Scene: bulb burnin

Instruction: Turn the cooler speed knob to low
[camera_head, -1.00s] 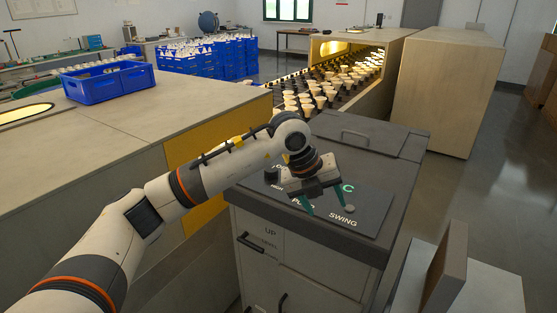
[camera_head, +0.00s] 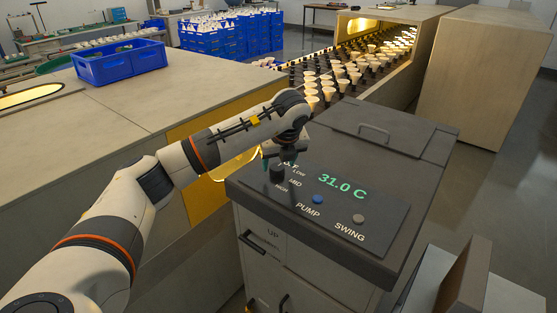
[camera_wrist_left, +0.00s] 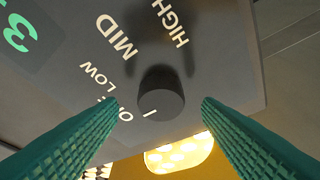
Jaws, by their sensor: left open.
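The cooler (camera_head: 330,240) has a dark top panel with a speed knob, labels, a green 31.0 C readout, a blue PUMP button and a grey SWING button. In the left wrist view the round dark knob (camera_wrist_left: 161,104) sits between my open teal fingers, touching neither. A short white mark shows at its lower left, on the OFF side; OFF is partly hidden by a finger. LOW, MID and HIGH (camera_wrist_left: 168,22) curve around the knob. In the head view my left gripper (camera_head: 280,164) is over the panel's left end at the knob. My right gripper is not in view.
A wooden bench (camera_head: 130,125) with a blue crate (camera_head: 118,63) lies left of the cooler. A conveyor of bulbs (camera_head: 345,75) runs behind it. A lid with a handle (camera_head: 374,134) is at the cooler's back. The panel's right part is clear.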

